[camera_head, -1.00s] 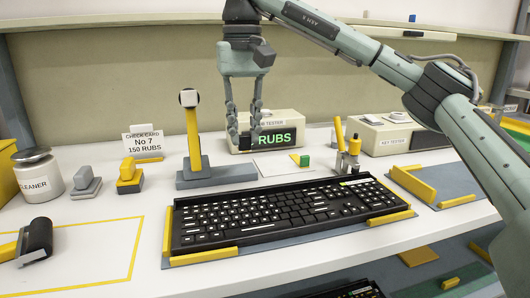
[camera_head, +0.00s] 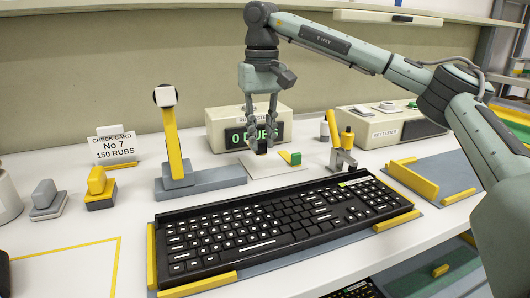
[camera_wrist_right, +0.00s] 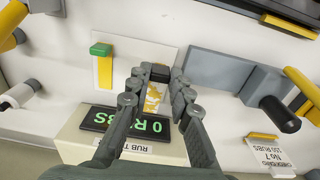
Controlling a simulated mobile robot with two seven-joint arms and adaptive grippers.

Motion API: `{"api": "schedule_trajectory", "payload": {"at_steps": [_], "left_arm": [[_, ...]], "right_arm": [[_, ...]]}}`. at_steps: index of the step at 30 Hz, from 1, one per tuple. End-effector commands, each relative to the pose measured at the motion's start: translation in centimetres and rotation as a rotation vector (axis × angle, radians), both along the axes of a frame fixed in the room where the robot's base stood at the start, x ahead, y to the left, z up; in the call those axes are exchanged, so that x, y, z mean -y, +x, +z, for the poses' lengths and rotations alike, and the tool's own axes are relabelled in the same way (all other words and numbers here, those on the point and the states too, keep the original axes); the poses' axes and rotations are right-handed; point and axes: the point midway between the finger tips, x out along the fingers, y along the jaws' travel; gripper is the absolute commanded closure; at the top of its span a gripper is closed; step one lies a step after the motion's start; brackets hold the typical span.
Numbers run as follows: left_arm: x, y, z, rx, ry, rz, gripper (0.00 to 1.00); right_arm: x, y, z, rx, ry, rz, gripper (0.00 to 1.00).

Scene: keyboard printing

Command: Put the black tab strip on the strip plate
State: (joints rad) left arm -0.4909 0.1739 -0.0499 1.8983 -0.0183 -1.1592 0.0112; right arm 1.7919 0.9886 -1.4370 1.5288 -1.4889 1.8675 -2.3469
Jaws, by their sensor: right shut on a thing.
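My right gripper (camera_head: 260,142) is shut on the black tab strip (camera_head: 262,148), just over or at the back left part of the white strip plate (camera_head: 264,171). In the right wrist view the strip's black tab (camera_wrist_right: 160,73) sits between the fingertips (camera_wrist_right: 156,80), with a yellow part below it. I cannot tell whether the strip touches the plate. A green tab strip (camera_head: 295,158) lies on the plate to the right; its yellow strip (camera_wrist_right: 105,72) shows in the right wrist view. My left gripper is not in view.
The rub tester (camera_head: 222,125) stands close behind the plate and reads 0 RUBS. A grey stand with a yellow post (camera_head: 171,143) is to the left. A black keyboard (camera_head: 270,225) lies in front. A small tool with a yellow handle (camera_head: 346,140) stands to the right.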

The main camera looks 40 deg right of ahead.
Motion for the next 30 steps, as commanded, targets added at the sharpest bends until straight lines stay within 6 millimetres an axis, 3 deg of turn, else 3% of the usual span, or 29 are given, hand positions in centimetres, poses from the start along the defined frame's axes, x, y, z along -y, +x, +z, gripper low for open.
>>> {"api": "schedule_trajectory", "payload": {"at_steps": [5,12,24,25,30], "left_arm": [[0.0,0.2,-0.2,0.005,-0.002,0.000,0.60],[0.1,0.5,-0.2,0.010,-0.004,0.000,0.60],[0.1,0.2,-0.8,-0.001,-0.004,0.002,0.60],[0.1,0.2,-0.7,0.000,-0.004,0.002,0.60],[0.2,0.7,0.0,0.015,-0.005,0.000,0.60]], "right_arm": [[1.0,0.0,-1.0,0.000,0.000,0.000,1.00],[1.0,0.0,-4.2,0.000,-0.001,-0.001,1.00],[1.0,0.0,-4.9,0.001,0.000,-0.001,1.00],[1.0,0.0,-4.9,0.001,0.000,-0.001,0.79],[1.0,0.0,-4.8,0.001,0.000,-0.001,0.59]]}}
